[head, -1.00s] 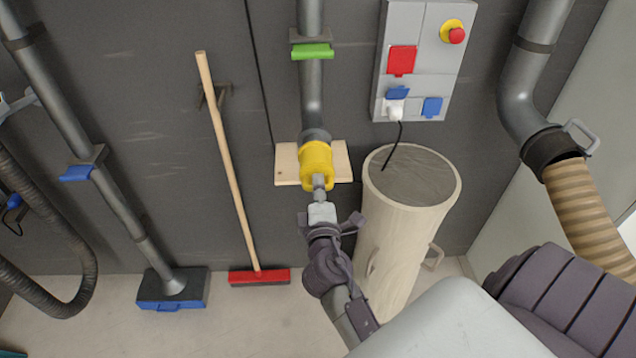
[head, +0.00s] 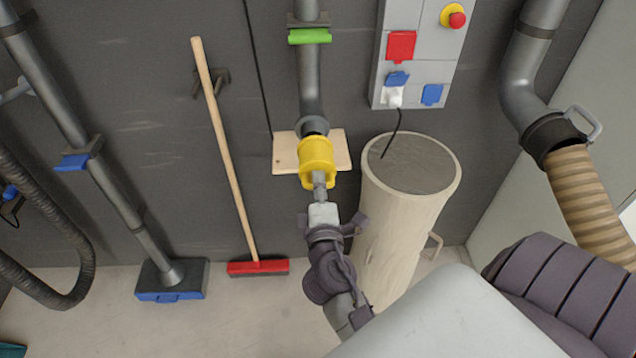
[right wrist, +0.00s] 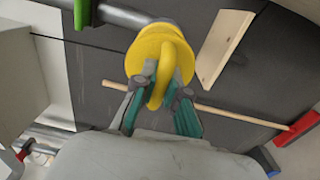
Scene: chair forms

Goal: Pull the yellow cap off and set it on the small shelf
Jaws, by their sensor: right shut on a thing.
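The yellow cap (head: 316,155) is at the lower end of the grey vertical pipe (head: 309,85). In the right wrist view the cap (right wrist: 160,45) shows a ring-like handle pointing at me. My right gripper (head: 319,182) is shut on this handle; its fingers (right wrist: 160,88) sit on both sides of it in the right wrist view. The cap sits very close to the pipe's end; I cannot tell whether they still touch. The small wooden shelf (head: 285,155) is on the wall behind the cap, its bare top showing on both sides. My left gripper is not in view.
A wooden drum (head: 395,220) stands right of the shelf, under a grey socket panel (head: 422,55) with a hanging black cable. A red broom (head: 225,150) leans on the wall at left. A ribbed tan hose (head: 590,210) hangs at right.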

